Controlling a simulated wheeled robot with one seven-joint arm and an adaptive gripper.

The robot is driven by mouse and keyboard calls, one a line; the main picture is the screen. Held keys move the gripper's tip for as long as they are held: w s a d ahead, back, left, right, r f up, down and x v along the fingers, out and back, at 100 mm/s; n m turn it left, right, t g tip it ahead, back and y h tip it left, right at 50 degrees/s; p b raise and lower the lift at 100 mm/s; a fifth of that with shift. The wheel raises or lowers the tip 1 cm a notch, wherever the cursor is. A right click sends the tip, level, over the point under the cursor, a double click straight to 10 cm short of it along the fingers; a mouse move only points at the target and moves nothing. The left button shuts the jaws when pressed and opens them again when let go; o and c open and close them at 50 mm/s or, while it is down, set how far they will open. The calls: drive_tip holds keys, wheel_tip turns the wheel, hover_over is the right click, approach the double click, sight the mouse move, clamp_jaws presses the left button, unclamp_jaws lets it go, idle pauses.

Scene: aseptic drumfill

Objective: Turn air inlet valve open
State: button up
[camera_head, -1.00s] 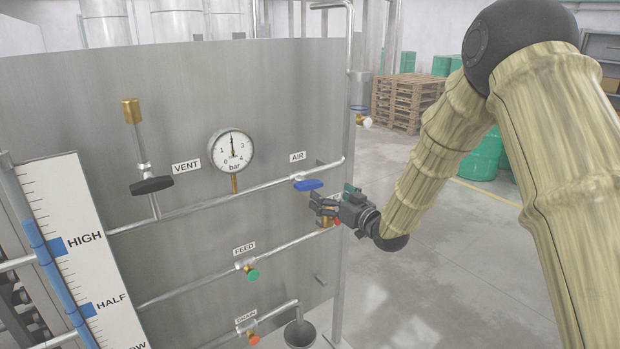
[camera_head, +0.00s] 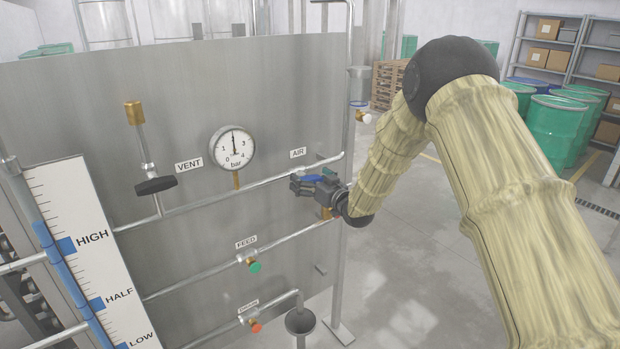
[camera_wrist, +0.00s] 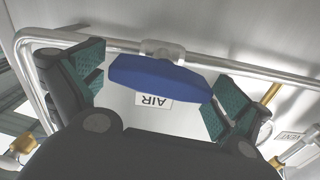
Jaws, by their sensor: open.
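The air inlet valve has a blue handle (camera_wrist: 160,76) on a metal pipe, next to the AIR label (camera_wrist: 153,101), which looks upside down in the wrist view. In the head view the blue handle (camera_head: 312,178) is partly hidden by my gripper (camera_head: 296,185). My gripper is open. In the wrist view its two green-padded fingers (camera_wrist: 150,88) stand on either side of the handle, one near each end. The right finger is very close to the handle's end; I cannot tell whether it touches. The handle lies roughly along the pipe.
The VENT valve's black handle (camera_head: 155,185) and the pressure gauge (camera_head: 232,147), reading around 2 bar, are to the left. The green FEED knob (camera_head: 255,267) and red DRAIN knob (camera_head: 255,327) are below. A funnel (camera_head: 300,321) stands under the drain pipe.

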drive_tip(key=c, duration=0.9)
drive_tip(key=shift+c, duration=0.2)
drive_tip(key=shift+f+n+b, duration=0.1)
drive_tip(key=shift+n+b, duration=0.4)
drive_tip(key=shift+b, duration=0.6)
drive_tip(key=shift+n, duration=0.3)
drive_tip(key=o, duration=0.9)
drive_tip(key=shift+o, duration=0.2)
drive_tip(key=shift+s, duration=0.1)
